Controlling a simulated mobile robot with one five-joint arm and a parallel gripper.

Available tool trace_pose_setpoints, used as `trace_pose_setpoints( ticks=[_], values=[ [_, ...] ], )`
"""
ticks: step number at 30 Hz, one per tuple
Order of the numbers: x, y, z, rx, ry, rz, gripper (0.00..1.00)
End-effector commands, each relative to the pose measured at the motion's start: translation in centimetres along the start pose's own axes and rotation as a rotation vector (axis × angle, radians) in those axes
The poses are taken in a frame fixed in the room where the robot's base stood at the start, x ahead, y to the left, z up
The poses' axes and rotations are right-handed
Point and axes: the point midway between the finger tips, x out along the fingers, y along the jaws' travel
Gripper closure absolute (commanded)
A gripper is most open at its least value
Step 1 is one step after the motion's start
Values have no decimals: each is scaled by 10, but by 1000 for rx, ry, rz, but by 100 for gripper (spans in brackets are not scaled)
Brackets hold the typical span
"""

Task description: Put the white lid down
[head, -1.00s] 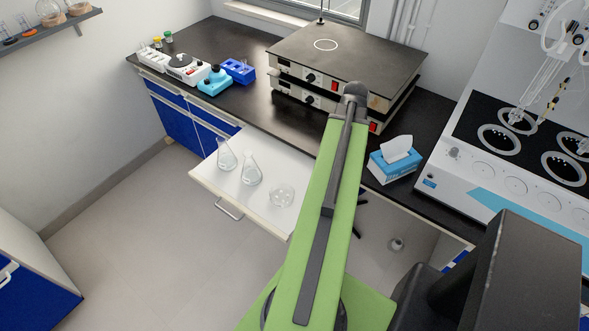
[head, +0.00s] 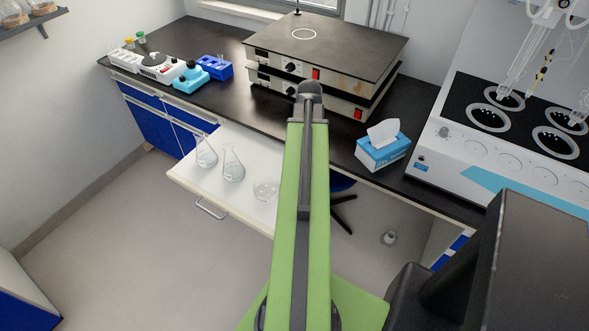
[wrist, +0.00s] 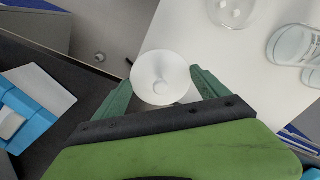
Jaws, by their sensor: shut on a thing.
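The white lid (wrist: 160,70) shows in the wrist view as a round, pale dish with a small knob-like centre. My gripper (wrist: 160,84) is shut on it, with one teal finger at each side. The lid is over the gap between the dark bench top and the open white drawer (wrist: 205,50), close to the drawer's edge. In the head view my green arm reaches forward over the bench edge and hides the gripper and lid. The lid's height above the surfaces cannot be told.
The open drawer (head: 190,184) holds two conical flasks (head: 232,165) and a round glass vessel (head: 265,190). A blue tissue box (head: 383,148) stands on the bench right of my arm. Stacked hotplates (head: 325,50) stand behind. Bare bench top (head: 225,90) lies left of them.

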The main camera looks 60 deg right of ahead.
Motion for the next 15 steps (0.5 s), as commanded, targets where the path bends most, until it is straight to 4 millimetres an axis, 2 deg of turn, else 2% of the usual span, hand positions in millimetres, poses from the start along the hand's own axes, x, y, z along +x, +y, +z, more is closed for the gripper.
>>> trace_pose_setpoints(
  ticks=[1,6,11,15],
  values=[
    [15,-11,-7,-4,0,0,54],
    [26,-34,-18,0,0,0,54],
    [25,-38,-19,1,0,0,54],
    [40,-38,-19,1,0,0,54]
  ],
)
